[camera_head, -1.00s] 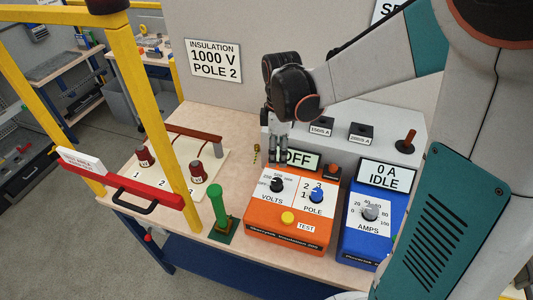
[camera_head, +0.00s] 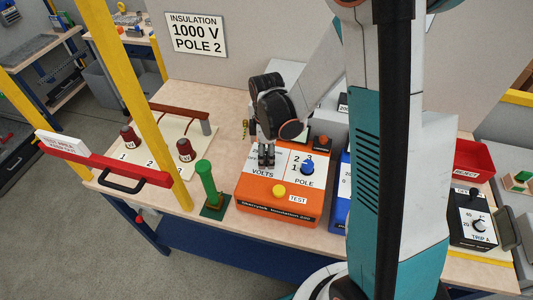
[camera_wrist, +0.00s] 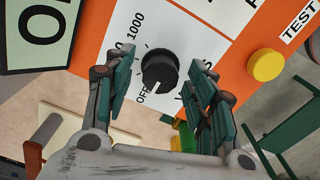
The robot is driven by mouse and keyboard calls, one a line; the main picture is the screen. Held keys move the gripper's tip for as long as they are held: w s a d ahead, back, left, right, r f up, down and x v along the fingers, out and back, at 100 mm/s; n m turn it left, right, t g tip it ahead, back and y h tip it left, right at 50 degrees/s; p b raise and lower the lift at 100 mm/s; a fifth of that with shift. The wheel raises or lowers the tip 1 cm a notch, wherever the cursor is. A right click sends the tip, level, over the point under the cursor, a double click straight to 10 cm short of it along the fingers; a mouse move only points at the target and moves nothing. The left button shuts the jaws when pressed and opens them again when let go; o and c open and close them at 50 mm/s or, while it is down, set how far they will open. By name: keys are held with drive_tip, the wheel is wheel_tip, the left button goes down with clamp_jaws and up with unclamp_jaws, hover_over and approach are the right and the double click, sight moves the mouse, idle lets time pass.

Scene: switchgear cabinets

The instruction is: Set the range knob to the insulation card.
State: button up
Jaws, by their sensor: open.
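The insulation card (camera_head: 196,34) on the back panel reads "INSULATION 1000 V POLE 2". The orange insulation tester (camera_head: 275,204) stands on the bench. Its black VOLTS knob (camera_wrist: 158,70) shows in the wrist view, with its white pointer line toward OFF; the gripper hides it in the head view. The blue POLE knob (camera_head: 307,168) and yellow TEST button (camera_head: 279,190) are to its right. My gripper (camera_head: 266,163) is over the VOLTS area, also seen in the wrist view (camera_wrist: 161,66). Its fingers are open on either side of the knob, with visible gaps.
A green post (camera_head: 206,183) stands left of the tester. A board with dark red terminals (camera_head: 184,150) is farther left, behind a yellow frame and red bar (camera_head: 103,164). A blue unit (camera_head: 339,195) sits close on the right, partly hidden by my arm.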

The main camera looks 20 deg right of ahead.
drive_tip(key=c, duration=1.1)
